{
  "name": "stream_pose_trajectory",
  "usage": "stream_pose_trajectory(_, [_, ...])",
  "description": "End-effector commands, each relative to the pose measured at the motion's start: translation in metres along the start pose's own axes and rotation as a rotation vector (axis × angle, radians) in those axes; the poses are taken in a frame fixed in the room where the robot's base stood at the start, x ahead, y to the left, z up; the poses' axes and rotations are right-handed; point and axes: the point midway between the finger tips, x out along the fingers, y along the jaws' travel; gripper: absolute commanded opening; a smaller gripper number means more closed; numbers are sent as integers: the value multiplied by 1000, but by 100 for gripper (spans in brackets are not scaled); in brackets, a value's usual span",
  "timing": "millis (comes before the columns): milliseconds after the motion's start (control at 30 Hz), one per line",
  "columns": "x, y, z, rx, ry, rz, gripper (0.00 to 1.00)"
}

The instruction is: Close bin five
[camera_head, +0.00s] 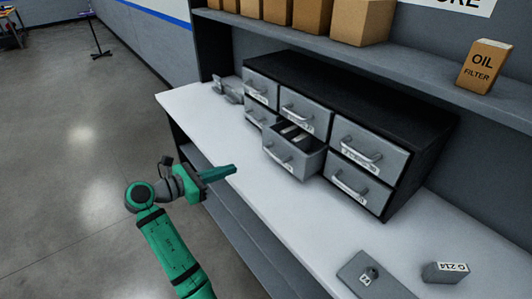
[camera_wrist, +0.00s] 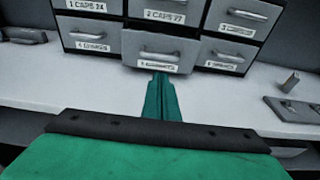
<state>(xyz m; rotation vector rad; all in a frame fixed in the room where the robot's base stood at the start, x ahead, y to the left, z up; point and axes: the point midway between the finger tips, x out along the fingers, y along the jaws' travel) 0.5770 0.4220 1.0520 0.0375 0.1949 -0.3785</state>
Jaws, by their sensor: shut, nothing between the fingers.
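The cabinet (camera_head: 425,120) is black with two rows of three grey drawers and stands on the white bench. Bin five (camera_head: 291,155), the lower middle drawer, is pulled out, and some contents show inside it. In the wrist view, bin five (camera_wrist: 158,52) sits straight ahead, its handle above my fingertips. My gripper (camera_head: 234,169) is green, shut and empty, left of bin five and apart from it in the head view. In the wrist view, my gripper (camera_wrist: 161,78) points toward the lower part of the drawer front. The other bins look shut.
The white bench top (camera_head: 265,200) is clear in front of the cabinet. A shelf with an oil filter box (camera_head: 484,66) is above.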

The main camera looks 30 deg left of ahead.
Motion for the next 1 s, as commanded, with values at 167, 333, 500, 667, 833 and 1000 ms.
stream_pose_trajectory(167, [12,0,2,-3,-1,-4,0])
stream_pose_trajectory(333, [39,0,1,-2,0,-5,0])
stream_pose_trajectory(500, [71,0,1,-2,1,-3,0])
stream_pose_trajectory(667, [100,0,1,-1,0,-3,0])
stream_pose_trajectory(833, [124,0,1,-1,0,-1,0])
stream_pose_trajectory(1000, [137,0,1,0,0,-2,0])
